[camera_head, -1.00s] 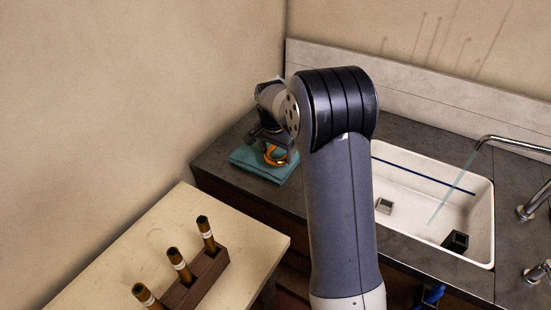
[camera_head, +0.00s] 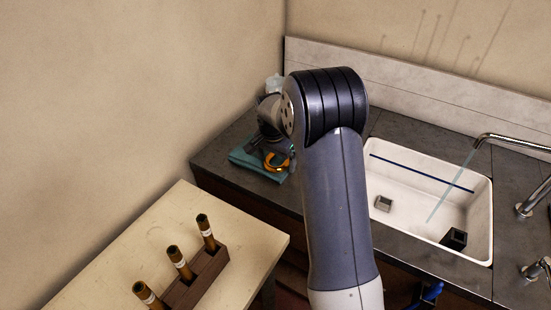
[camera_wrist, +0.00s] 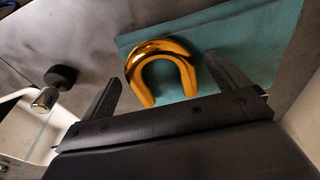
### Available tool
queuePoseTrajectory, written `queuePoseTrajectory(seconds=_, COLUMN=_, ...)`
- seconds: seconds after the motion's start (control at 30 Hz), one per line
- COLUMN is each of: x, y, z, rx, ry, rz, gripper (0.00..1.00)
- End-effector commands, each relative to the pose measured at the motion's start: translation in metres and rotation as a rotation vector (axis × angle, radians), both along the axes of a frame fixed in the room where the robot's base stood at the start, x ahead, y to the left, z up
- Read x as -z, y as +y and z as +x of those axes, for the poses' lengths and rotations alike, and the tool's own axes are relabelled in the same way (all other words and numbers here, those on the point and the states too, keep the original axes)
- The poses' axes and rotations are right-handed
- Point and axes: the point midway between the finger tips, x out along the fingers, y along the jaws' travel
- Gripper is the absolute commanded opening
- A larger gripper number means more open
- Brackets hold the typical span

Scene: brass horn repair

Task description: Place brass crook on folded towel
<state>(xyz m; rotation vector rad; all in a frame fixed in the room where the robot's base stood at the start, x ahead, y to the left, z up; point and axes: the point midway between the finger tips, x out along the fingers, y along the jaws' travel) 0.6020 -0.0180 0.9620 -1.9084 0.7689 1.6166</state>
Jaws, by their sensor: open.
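The brass crook (camera_wrist: 165,55), a shiny gold U-shaped tube, lies on the folded teal towel (camera_wrist: 268,42) in the wrist view, close to the towel's left edge. In the head view the crook (camera_head: 277,167) is at the right part of the towel (camera_head: 245,160), partly hidden by my gripper. My gripper (camera_wrist: 162,72) is open, with one finger on each side of the crook and a gap visible around it. Whether a fingertip touches the crook or towel I cannot tell.
The towel lies on the dark counter (camera_head: 228,138) near the wall corner. A white sink (camera_head: 410,195) with a running tap (camera_head: 510,141) is at the right. A wooden rack (camera_head: 197,280) with several brown-and-brass pieces stands on the pale table (camera_head: 120,250).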

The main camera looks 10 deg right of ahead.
Motion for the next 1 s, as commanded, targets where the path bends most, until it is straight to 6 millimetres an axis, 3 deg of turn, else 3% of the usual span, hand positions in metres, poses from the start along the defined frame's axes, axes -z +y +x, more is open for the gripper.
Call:
queuePoseTrajectory(seconds=0.27, x=-0.007, y=0.000, z=0.000, rx=0.000, ry=-0.001, rz=0.000, gripper=0.95)
queuePoseTrajectory(seconds=0.73, x=-0.098, y=0.009, z=-0.012, rx=-0.001, ry=-0.004, rz=0.000, gripper=0.95)
queuePoseTrajectory(seconds=1.0, x=-0.121, y=0.011, z=-0.015, rx=0.000, ry=-0.001, rz=-0.001, gripper=0.95)
